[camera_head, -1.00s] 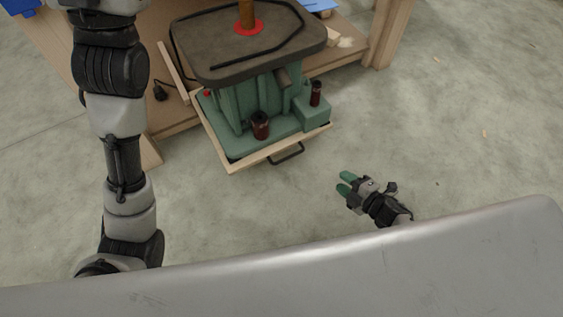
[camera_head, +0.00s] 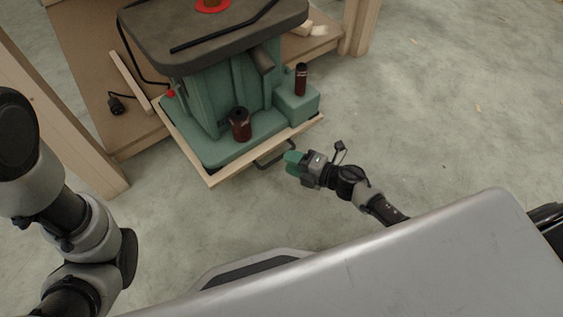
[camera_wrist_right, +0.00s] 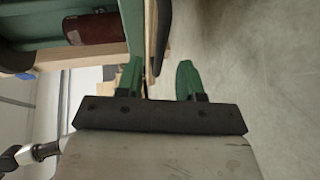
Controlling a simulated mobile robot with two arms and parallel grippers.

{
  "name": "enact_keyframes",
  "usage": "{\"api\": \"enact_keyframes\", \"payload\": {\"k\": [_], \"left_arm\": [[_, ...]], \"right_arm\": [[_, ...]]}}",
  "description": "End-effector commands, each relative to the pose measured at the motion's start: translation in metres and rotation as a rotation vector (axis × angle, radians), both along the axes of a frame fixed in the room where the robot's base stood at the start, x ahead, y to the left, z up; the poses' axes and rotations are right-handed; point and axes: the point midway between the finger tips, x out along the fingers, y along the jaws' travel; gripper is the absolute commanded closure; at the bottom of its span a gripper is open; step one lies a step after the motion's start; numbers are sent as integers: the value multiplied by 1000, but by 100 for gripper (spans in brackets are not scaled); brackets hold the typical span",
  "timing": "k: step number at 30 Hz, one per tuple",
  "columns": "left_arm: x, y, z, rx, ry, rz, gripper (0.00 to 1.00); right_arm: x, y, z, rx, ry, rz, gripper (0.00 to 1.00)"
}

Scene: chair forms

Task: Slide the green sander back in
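The green sander (camera_head: 205,105) has a dark table top and stands on a wooden pull-out tray (camera_head: 262,158) that sticks out from the bench's lower shelf. A dark handle (camera_head: 275,155) is on the tray's front edge. My right gripper (camera_head: 292,161) is at this handle, its green fingertips close to the handle's right end. In the right wrist view the two fingers (camera_wrist_right: 160,80) are apart, and the dark handle (camera_wrist_right: 158,35) shows beyond and between them. I cannot tell whether they touch it. My left arm is at the left edge; its gripper is out of view.
The wooden bench's lower shelf (camera_head: 85,65) and legs (camera_head: 362,25) frame the sander. A black plug (camera_head: 116,103) lies on the shelf at the left. The concrete floor (camera_head: 455,110) to the right is clear.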

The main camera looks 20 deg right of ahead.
Motion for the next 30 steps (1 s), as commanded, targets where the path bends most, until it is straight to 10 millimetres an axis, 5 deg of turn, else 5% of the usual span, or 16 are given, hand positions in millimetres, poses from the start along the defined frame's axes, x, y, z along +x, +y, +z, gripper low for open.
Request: {"api": "enact_keyframes", "payload": {"k": [6, 17, 25, 30], "left_arm": [[0, 0, -16, 0, 1, 0, 62], [0, 0, -16, 1, 0, 0, 62], [0, 0, -16, 1, 1, 1, 62], [0, 0, -16, 1, 1, 1, 62]], "right_arm": [[21, 19, -7, 1, -1, 0, 63], [25, 23, -6, 1, 1, -1, 63], [25, 23, -6, 1, 1, -1, 100], [25, 23, -6, 0, 1, -1, 100]]}}
